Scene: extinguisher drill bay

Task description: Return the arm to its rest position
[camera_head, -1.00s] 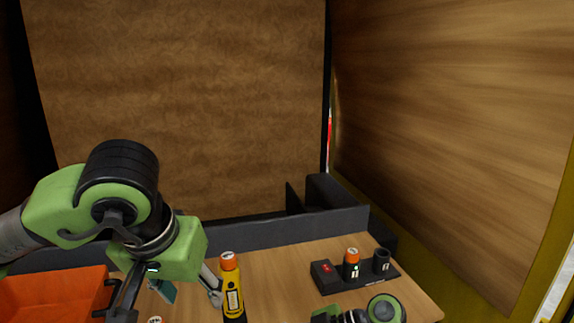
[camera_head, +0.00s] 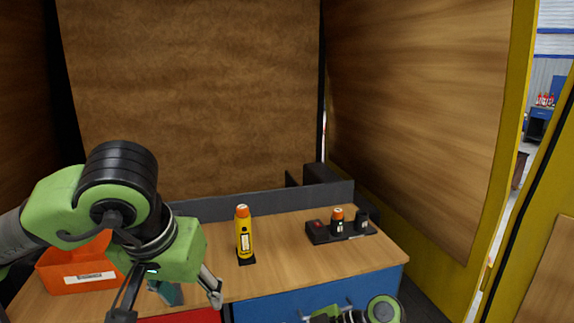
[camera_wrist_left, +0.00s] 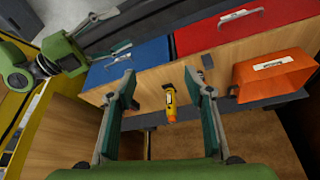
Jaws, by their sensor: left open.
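My left arm comes in from the left in the head view, bent, with the left gripper (camera_head: 168,301) pointing down in front of the table (camera_head: 285,262). Its fingers are apart and hold nothing; the left wrist view shows them wide open too (camera_wrist_left: 161,88). In that view the yellow, orange-capped cylinder (camera_wrist_left: 170,105) appears between the fingers but farther off; it stands upright on the table in the head view (camera_head: 244,236). My right arm shows at the head view's bottom edge. The right gripper (camera_wrist_left: 112,36) shows in the left wrist view, fingers spread, nothing between them.
An orange bin (camera_head: 75,279) stands at the table's left, partly behind my left arm. A dark holder (camera_head: 322,236) with an orange-capped piece (camera_head: 338,221) stands at the right. Red (camera_wrist_left: 215,34) and blue (camera_wrist_left: 130,64) drawers face me. Wooden panels enclose the bay.

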